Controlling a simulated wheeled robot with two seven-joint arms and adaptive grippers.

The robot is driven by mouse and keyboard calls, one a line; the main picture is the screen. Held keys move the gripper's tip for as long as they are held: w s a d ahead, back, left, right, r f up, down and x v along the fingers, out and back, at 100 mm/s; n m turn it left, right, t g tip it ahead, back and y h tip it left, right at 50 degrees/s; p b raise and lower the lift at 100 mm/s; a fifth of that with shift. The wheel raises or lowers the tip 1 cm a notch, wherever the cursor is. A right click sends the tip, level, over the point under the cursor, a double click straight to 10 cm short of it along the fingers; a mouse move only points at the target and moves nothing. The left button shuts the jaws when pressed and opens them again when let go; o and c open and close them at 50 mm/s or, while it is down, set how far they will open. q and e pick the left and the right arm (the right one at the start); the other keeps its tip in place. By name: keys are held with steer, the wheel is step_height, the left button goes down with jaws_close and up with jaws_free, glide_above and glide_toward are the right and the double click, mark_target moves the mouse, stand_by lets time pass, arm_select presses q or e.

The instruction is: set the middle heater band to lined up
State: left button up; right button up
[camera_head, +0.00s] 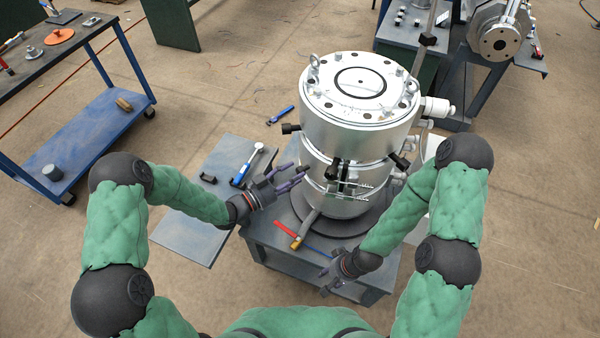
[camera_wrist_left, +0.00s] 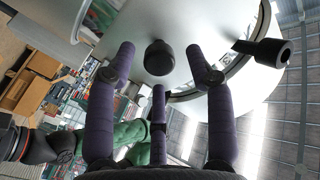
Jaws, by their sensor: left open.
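A shiny metal barrel of stacked bands (camera_head: 345,135) stands on the small table. The middle heater band (camera_head: 315,158) appears to be the ring below the tall top section; its exact edges and alignment cannot be told. My left gripper (camera_head: 301,177) is open and empty at the barrel's left side, fingers pointing at it. In the left wrist view, its spread fingers (camera_wrist_left: 163,75) face the metal surface, with a black round knob (camera_wrist_left: 159,58) between them, apparently not gripped. My right gripper (camera_head: 326,281) is low in front of the barrel, over the table; its finger opening is unclear.
Black knobs (camera_head: 290,128) and a black clamp bracket (camera_head: 345,175) stick out from the barrel. A red-handled tool (camera_head: 287,229) lies on the table (camera_head: 270,240). A grey board (camera_head: 195,225) at left holds a hammer-like tool. A blue cart (camera_head: 70,140) stands at far left.

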arm_select(q)
steer(key=shift+x, duration=1.45)
